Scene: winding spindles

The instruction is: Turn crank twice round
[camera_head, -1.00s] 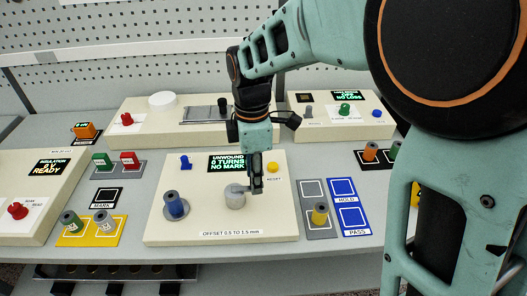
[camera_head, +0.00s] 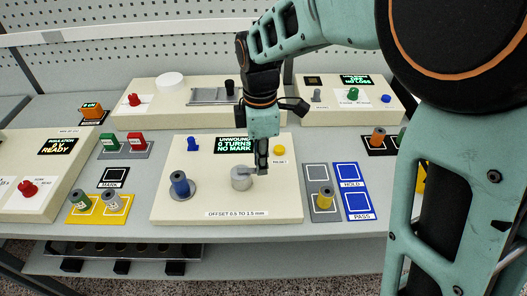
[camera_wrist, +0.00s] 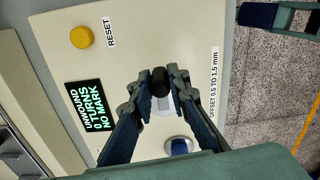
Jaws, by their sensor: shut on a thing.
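The crank has a light grey round hub (camera_head: 241,182) on the cream winding panel (camera_head: 175,212), with a short arm reaching right to my gripper (camera_head: 262,168). In the wrist view my gripper (camera_wrist: 159,86) is shut on the crank's black knob (camera_wrist: 160,80). The grey crank arm (camera_wrist: 163,106) shows between the fingers. A blue spool with a grey top (camera_head: 180,184) stands on a round grey base left of the hub. The panel display (camera_head: 234,144) reads UNWOUND, 0 TURNS, NO MARK; it also shows in the wrist view (camera_wrist: 90,120).
A yellow RESET button (camera_head: 280,150) sits close behind and right of my gripper. A yellow spool (camera_head: 325,198) stands on a grey tray at right, beside blue HOLD and PASS pads (camera_head: 357,205).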

